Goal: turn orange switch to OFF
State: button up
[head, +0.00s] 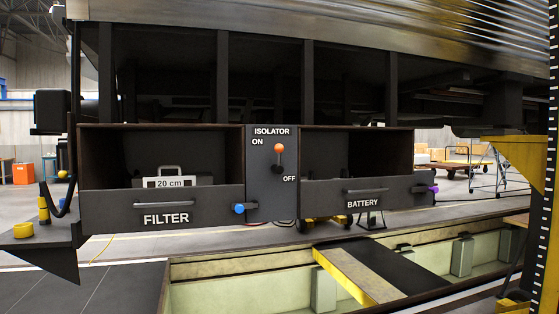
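The orange switch (279,148) is on the dark isolator panel (263,205) between two drawer boxes under the railcar. Its round orange knob is at the upper end of a short dark lever, which stands about upright. The knob is level with the word ON at its upper left. The word OFF is lower, at the right edge of the panel, below the knob. Nothing covers the switch. My gripper is not in view.
A FILTER drawer (162,207) with a blue knob (239,209) is at left, holding a "20 cm" block (170,182). A BATTERY drawer (362,193) with a purple knob (434,189) is at right. Below is an open pit crossed by a yellow-edged plank (357,274).

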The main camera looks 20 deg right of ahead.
aim_at(279, 158)
jog(key=i+l+z, duration=0.3)
jog(key=i+l, duration=1.1)
jog(key=l, duration=0.15)
